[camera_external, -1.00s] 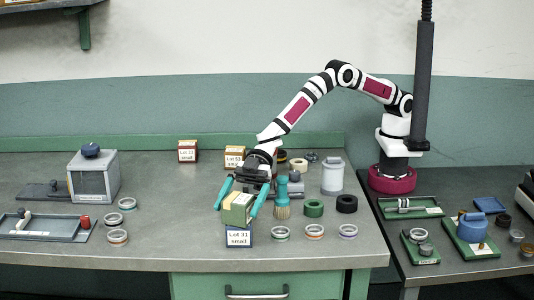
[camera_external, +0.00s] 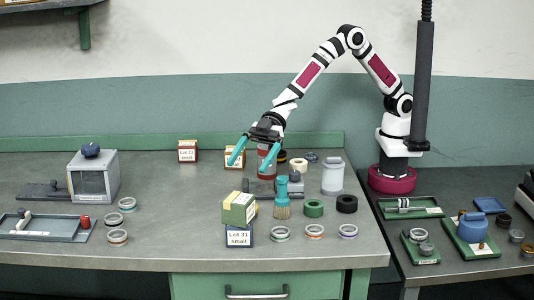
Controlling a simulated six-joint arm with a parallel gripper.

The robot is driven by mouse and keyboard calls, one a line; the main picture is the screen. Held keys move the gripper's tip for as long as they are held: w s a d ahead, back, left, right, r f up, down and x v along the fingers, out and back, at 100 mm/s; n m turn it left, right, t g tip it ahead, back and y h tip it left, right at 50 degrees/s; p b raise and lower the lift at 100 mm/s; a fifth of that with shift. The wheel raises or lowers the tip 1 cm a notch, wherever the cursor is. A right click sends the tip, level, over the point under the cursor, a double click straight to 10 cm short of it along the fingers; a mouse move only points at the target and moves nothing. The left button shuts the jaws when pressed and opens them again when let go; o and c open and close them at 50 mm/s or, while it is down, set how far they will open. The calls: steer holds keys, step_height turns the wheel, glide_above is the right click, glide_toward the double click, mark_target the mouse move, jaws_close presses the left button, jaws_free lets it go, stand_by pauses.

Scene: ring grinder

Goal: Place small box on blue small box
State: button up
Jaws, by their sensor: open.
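A small box with a green front and tan top (camera_external: 237,210) rests on the blue small box (camera_external: 239,236), whose white label reads "Lot 31 small". The upper box sits slightly turned and tilted-looking relative to the lower one; I cannot tell if it lies fully flat. My gripper (camera_external: 252,166) is open and empty, with its two teal fingers spread, above and behind the boxes and apart from them.
A teal brush (camera_external: 282,198) stands just right of the boxes. A green ring (camera_external: 314,208), a black ring (camera_external: 347,204) and several pale rings lie to the right. A white canister (camera_external: 333,176) stands behind them. An orange-labelled box (camera_external: 234,157) is behind my gripper.

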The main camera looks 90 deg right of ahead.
steer(key=w+d+r+m+t+h, duration=0.1)
steer(key=d+r+m+t+h, duration=0.2)
steer(key=d, duration=0.7)
steer(key=w+d+r+m+t+h, duration=0.1)
steer(key=d+r+m+h, duration=0.1)
steer(key=d+m+h, duration=0.5)
steer(key=s+d+m+g+h, duration=0.2)
steer(key=s+d, duration=0.6)
steer(key=d, duration=0.5)
steer(key=s+d+f+m+g, duration=0.2)
steer(key=s+g, duration=0.1)
steer(key=s, duration=0.6)
steer(key=s+d+f+m+g, duration=0.1)
steer(key=s+d+m+g, duration=0.15)
steer(key=s, duration=0.65)
steer(key=s+a+f+m+g+y, duration=0.1)
steer(key=s+a+g+y, duration=0.1)
steer(key=s, duration=0.9)
steer(key=shift+s+a+f+g, duration=0.2)
steer(key=shift+a+g, duration=0.25)
steer(key=shift+a, duration=0.2)
